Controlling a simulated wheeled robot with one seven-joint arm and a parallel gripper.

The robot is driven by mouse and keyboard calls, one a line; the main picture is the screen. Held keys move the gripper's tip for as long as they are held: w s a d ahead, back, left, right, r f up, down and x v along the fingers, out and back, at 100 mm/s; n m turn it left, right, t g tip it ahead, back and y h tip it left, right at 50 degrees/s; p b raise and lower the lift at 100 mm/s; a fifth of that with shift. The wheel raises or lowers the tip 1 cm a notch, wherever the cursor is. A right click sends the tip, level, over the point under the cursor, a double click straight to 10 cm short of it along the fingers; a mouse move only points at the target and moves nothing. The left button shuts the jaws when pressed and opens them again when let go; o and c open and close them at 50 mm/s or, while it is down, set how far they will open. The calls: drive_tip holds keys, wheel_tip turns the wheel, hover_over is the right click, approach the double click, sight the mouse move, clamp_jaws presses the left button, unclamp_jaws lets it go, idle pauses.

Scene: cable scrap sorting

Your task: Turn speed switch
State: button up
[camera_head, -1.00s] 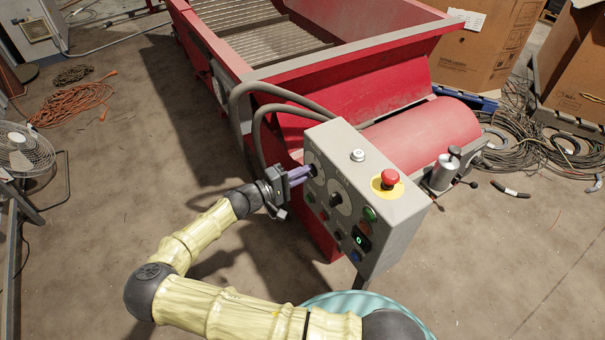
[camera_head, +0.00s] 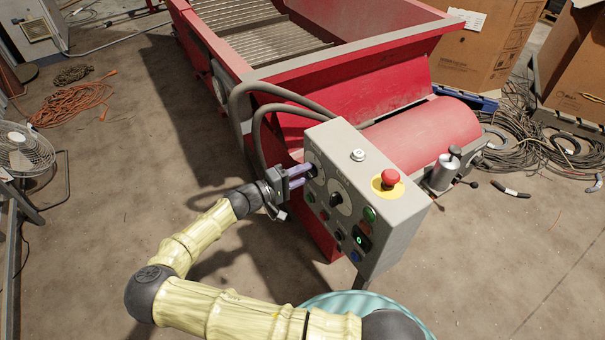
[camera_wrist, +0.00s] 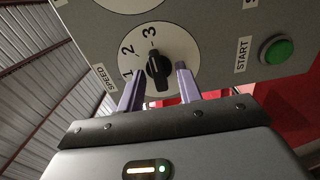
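The speed switch is a black knob (camera_wrist: 158,72) on a white dial marked 1, 2 and 3, beside a SPEED label (camera_wrist: 104,79). In the wrist view the knob's white mark points near the 3. My gripper's two purple fingers (camera_wrist: 159,86) are spread to either side of the knob, with a visible gap on each side. In the head view my gripper (camera_head: 304,175) is at the left edge of the grey control panel (camera_head: 395,235), and its fingers partly hide the speed dial.
The panel also carries a green START button (camera_wrist: 276,49), a second dial (camera_head: 340,200) and a red emergency stop (camera_head: 389,179) on yellow. The red machine (camera_head: 350,90) stands behind.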

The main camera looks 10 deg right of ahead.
drive_tip(key=shift+a, duration=0.1)
drive_tip(key=p+v, duration=0.1)
drive_tip(key=v, duration=1.6)
drive_tip(key=shift+a, duration=0.15)
